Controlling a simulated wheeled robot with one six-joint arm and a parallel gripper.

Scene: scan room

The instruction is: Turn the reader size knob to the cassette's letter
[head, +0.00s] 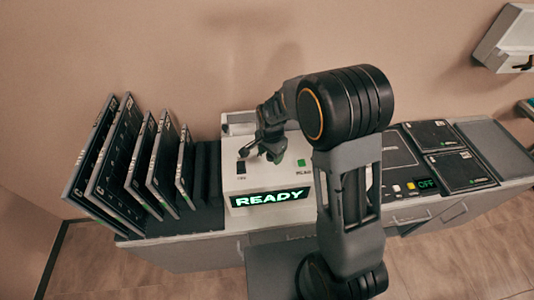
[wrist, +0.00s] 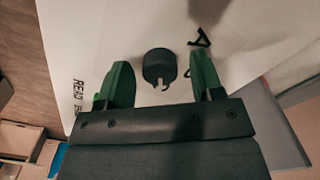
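The reader (head: 235,185) is a white box with a lit green READY display (head: 270,197). In the wrist view, its black round knob (wrist: 159,66) stands on the white top (wrist: 75,40), with a letter A (wrist: 199,38) to its upper right. Small pale and dark marks by the knob's lower edge are too unclear to read. My gripper (wrist: 160,60) is open, with one green finger on each side of the knob and visible gaps between. In the head view, my gripper (head: 263,150) is over the reader's top and hides the knob. No cassette's letter is legible.
Several dark cassettes (head: 112,150) lean in a rack (head: 205,212) left of the reader. Flat dark panels (head: 460,170) and an OFF display (head: 426,183) lie to the right.

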